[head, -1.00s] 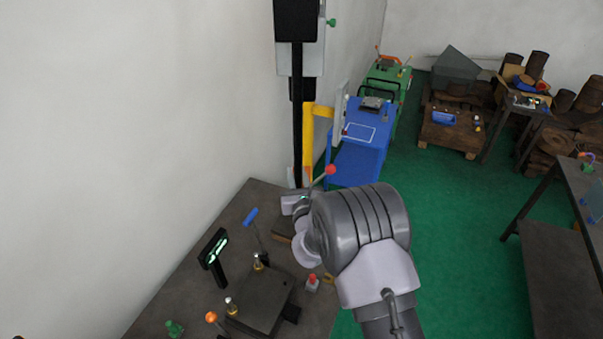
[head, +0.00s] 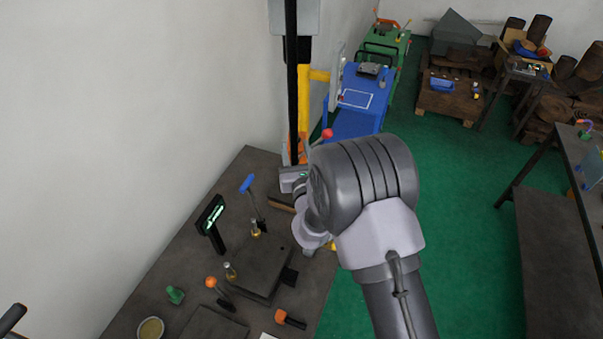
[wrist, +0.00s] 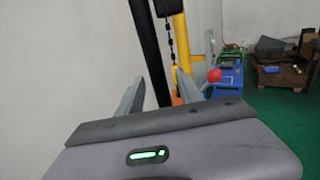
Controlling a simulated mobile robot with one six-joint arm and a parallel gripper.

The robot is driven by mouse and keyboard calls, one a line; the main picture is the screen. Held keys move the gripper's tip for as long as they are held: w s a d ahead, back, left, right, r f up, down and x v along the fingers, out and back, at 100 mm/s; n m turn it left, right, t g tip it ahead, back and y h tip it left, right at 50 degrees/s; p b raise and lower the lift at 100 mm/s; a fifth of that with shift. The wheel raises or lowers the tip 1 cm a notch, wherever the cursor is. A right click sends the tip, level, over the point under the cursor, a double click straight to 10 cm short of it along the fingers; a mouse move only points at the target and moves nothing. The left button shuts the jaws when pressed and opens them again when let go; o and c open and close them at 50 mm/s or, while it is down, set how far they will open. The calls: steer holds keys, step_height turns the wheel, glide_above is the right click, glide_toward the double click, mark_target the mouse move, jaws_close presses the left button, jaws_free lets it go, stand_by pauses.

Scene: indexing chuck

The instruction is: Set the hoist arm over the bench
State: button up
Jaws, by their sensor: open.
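The hoist seems to be the yellow post (head: 304,95) behind the bench's far end, with a short yellow arm (head: 320,75) pointing right. In the wrist view the yellow post (wrist: 183,45) stands behind a hanging dark chain (wrist: 170,35). A red ball knob (wrist: 214,75) on a thin rod shows just right of my right finger; it also shows in the head view (head: 327,133). My gripper (wrist: 158,75) is open and empty, its fingers pointing toward the post. In the head view my wrist hides most of it. The bench (head: 160,275) lies below left.
A black upright bar (head: 291,90) stands close to the gripper. On the bench are a black display (head: 211,220), a blue-handled tool (head: 248,184) and a dark plate (head: 255,270). A blue cart (head: 355,115) stands beyond. Green floor (head: 460,220) is open to the right.

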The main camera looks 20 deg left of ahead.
steer(key=b+v, duration=0.2)
steer(key=v, duration=1)
steer(key=shift+s+d+b, duration=0.15)
steer(key=shift+s+b, duration=0.2)
steer(key=shift+r, duration=0.1)
